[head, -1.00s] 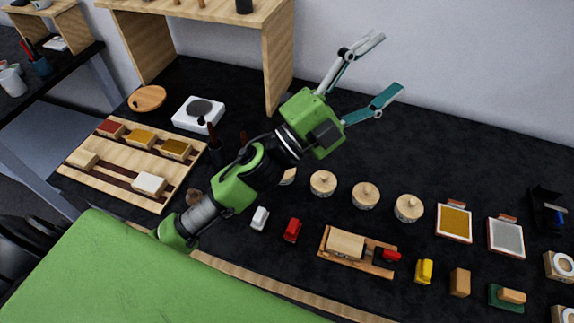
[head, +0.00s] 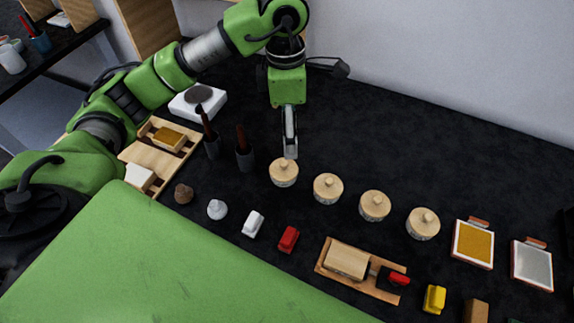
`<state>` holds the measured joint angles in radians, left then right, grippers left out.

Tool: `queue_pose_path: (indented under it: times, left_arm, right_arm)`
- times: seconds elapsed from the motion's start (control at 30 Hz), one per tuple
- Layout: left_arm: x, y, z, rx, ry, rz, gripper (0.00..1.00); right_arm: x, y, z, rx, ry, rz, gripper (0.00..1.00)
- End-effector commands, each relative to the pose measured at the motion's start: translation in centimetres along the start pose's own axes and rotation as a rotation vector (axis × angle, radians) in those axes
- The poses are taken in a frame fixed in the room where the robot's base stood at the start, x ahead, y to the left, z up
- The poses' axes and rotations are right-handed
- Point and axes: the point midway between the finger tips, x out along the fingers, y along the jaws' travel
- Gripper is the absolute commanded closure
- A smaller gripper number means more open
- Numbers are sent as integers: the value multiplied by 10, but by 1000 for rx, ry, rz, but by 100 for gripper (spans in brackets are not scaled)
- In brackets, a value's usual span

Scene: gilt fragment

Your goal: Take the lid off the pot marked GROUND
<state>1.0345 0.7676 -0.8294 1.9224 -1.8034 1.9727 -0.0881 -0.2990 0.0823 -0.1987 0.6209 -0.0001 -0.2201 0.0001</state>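Several small round pots with pale wooden knobbed lids stand in a row on the black table: the leftmost (head: 284,172), the second (head: 328,188), the third (head: 374,205) and the rightmost (head: 423,223). All have their lids on. Their markings are too small to read, so I cannot tell which one is GROUND. My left gripper (head: 290,153) points down just behind the leftmost pot's lid knob in the picture. I see its fingers edge-on, so their opening and any contact with the knob are unclear. My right gripper is not in view.
Dark cups with brushes (head: 245,157) stand left of the pots. A wooden block on a board (head: 346,262), a red piece (head: 289,239) and a white piece (head: 253,224) lie in front. Framed yellow (head: 473,244) and grey (head: 532,265) panels lie right. The table behind the pots is clear.

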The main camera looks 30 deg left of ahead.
Motion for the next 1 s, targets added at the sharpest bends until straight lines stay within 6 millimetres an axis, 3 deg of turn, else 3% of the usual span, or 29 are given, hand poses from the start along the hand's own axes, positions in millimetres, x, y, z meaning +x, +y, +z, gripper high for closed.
queue_pose_path:
  times: [0.17,0.5,0.7,1.0]
  left_arm:
    - [9,8,-12,-12,45,25,31]
    - [67,8,-15,-13,44,21,31]
    - [82,9,-15,-11,42,24,31]
    - [117,10,-19,-13,43,19,31]
  right_arm:
    - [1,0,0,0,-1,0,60]
    - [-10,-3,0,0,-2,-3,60]
    - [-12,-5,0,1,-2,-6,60]
    - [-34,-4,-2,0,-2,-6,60]
